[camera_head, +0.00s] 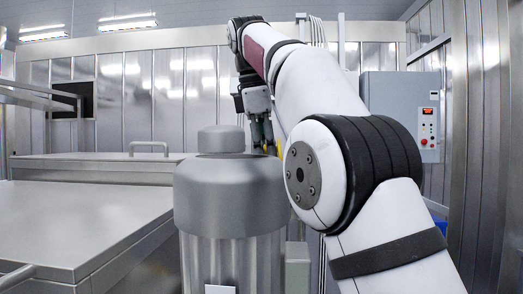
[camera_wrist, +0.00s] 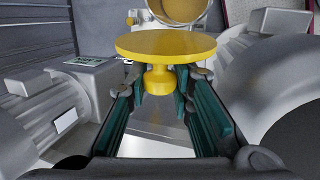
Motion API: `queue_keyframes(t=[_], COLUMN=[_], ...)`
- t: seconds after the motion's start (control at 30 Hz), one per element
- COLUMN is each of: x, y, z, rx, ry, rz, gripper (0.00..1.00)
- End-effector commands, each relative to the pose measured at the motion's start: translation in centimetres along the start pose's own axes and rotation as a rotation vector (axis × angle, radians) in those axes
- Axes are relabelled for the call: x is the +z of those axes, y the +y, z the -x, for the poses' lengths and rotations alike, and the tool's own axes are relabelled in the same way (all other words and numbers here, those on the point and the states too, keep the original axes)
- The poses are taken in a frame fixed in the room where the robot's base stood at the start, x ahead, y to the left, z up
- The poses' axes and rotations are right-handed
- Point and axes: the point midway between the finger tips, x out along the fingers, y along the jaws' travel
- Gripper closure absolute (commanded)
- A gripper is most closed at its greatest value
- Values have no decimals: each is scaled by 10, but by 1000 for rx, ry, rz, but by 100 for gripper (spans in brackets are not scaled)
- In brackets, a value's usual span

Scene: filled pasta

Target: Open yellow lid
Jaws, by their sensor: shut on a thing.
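The yellow lid (camera_wrist: 165,46) is a round disc with a knob (camera_wrist: 158,82) on the side facing my wrist. My gripper (camera_wrist: 160,84) has its teal-padded fingers on both sides of the knob and is shut on it. Above the lid in the wrist view is a round yellow-rimmed opening (camera_wrist: 172,12), and the lid appears apart from it. In the head view my gripper (camera_head: 262,140) points down behind a grey motor housing. Only small yellow bits (camera_head: 270,149) show there, and most of the lid is hidden.
The large grey motor housing (camera_head: 229,190) stands in front of my gripper. A steel table or cover (camera_head: 80,220) lies at left. A grey control box (camera_head: 405,105) with a red button is on the right. Grey motor-like machinery (camera_wrist: 50,105) flanks my gripper in the wrist view.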

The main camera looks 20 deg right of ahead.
Motion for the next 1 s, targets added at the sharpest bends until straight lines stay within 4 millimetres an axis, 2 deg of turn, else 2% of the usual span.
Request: queue_keyframes(t=[0.57, 0.6, 0.67, 1.0], x=[-1, -1, -1, 0], y=[-1, -1, 0, 0], z=[-4, -4, -4, -3], rx=[-8, -8, -7, -3], ry=[-29, -29, -29, -29], rz=[15, 15, 14, 11], gripper=[100, 72, 59, 57])
